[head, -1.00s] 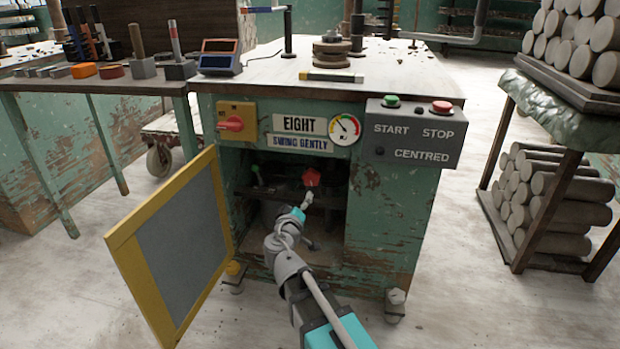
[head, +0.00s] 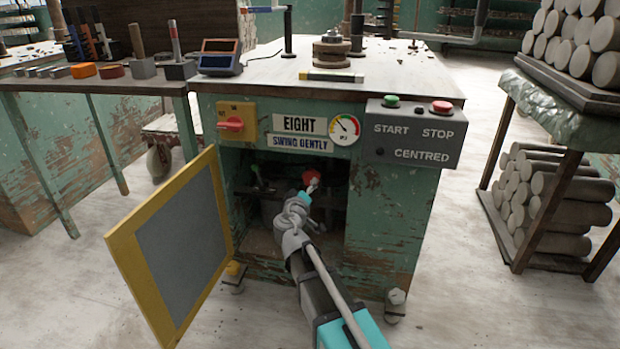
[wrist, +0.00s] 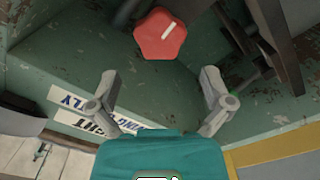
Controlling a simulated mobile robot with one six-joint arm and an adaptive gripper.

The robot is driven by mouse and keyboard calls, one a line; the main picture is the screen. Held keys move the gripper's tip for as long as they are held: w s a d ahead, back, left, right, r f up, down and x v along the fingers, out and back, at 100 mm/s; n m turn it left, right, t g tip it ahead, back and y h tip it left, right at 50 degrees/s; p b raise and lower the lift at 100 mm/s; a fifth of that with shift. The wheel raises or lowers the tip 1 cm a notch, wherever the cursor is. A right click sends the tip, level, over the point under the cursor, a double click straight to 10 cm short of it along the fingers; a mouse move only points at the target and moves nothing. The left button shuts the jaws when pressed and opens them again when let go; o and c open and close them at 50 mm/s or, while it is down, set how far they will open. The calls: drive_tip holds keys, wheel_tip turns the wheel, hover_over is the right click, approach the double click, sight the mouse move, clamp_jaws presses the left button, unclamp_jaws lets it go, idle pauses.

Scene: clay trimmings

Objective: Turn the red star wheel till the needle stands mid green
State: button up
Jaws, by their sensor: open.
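The red star wheel (head: 311,177) sits inside the open bay of the green cabinet. In the wrist view the wheel (wrist: 160,35) shows its front face with a white mark, ahead of and between the fingers' lines. My gripper (wrist: 158,78) is open and empty, its two fingers wide apart and short of the wheel. In the head view my gripper (head: 312,188) overlaps the wheel's lower edge, so the gap is hard to judge there. The round gauge (head: 345,130) has coloured bands; its needle points to the upper left, its exact band too small to tell.
A yellow-framed door (head: 175,250) stands open on the left of the bay. A green-knobbed lever (head: 256,171) is inside at the left. A grey START/STOP box (head: 415,132) and a red switch (head: 232,124) are on the cabinet front. Dark bars flank the wheel.

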sight(311, 178)
drive_tip(key=w, duration=0.4)
drive_tip(key=w+d, duration=0.1)
drive_tip(key=w, duration=0.1)
drive_tip(key=shift+w, duration=0.2)
drive_tip(key=c, duration=1)
drive_tip(key=shift+m, duration=0.4)
drive_tip(key=m, duration=0.6)
drive_tip(key=shift+d, duration=0.2)
drive_tip(key=m, duration=0.6)
drive_tip(key=shift+d+m, duration=0.1)
drive_tip(key=shift+m, duration=0.2)
